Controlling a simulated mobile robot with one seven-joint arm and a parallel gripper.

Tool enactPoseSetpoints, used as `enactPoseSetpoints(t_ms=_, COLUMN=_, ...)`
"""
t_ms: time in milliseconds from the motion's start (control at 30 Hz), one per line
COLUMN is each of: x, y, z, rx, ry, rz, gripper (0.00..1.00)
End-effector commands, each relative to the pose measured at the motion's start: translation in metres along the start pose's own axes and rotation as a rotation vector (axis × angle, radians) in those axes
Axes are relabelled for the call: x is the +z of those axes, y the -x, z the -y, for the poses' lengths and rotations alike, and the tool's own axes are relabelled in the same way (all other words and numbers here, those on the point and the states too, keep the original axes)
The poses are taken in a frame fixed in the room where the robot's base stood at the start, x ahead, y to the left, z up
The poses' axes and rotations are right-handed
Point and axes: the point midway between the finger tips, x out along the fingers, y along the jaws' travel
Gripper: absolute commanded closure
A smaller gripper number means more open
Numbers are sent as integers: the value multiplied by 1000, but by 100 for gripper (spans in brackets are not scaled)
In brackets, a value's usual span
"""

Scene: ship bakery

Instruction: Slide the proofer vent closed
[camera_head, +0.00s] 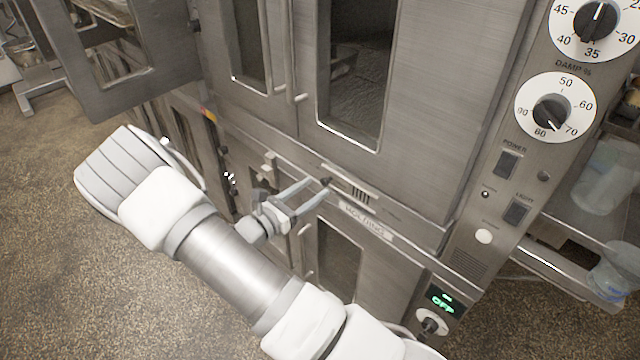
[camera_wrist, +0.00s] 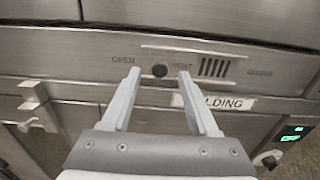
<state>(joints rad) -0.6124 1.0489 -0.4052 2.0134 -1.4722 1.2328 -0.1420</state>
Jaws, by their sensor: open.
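The proofer vent is a slim metal strip on the steel front, with a row of dark slots (camera_head: 361,196), also in the wrist view (camera_wrist: 214,67). Its small dark round knob (camera_wrist: 160,70) sits left of the slots, nearer the OPEN label than the CLOSED label at right. Several dark slots show uncovered. The knob also shows in the head view (camera_head: 326,181), by my fingertips. My gripper (camera_head: 317,189) is open and points at the strip. In the wrist view my gripper (camera_wrist: 159,77) has one finger on each side of the knob; I cannot tell whether either touches it.
A HOLDING label (camera_head: 368,222) is just below the vent. Glass doors with handles are above and below it. A latch (camera_wrist: 32,100) juts out at left. Dials (camera_head: 555,107), switches and a green OFF display (camera_head: 441,300) are at right. Open floor lies at left.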

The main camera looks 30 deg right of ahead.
Motion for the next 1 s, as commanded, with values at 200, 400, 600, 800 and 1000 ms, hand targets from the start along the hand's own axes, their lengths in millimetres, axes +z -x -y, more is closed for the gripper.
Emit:
enactPoseSetpoints(t_ms=200, x=0, y=-28, z=0, rx=-1, ry=0, rz=0, gripper=40)
enactPoseSetpoints(t_ms=400, x=0, y=-34, z=0, rx=1, ry=0, rz=-1, gripper=40)
enactPoseSetpoints(t_ms=600, x=0, y=-34, z=0, rx=1, ry=0, rz=-1, gripper=41)
enactPoseSetpoints(t_ms=800, x=0, y=-34, z=0, rx=1, ry=0, rz=-1, gripper=77)
enactPoseSetpoints(t_ms=1000, x=0, y=-34, z=0, rx=1, ry=0, rz=-1, gripper=100)
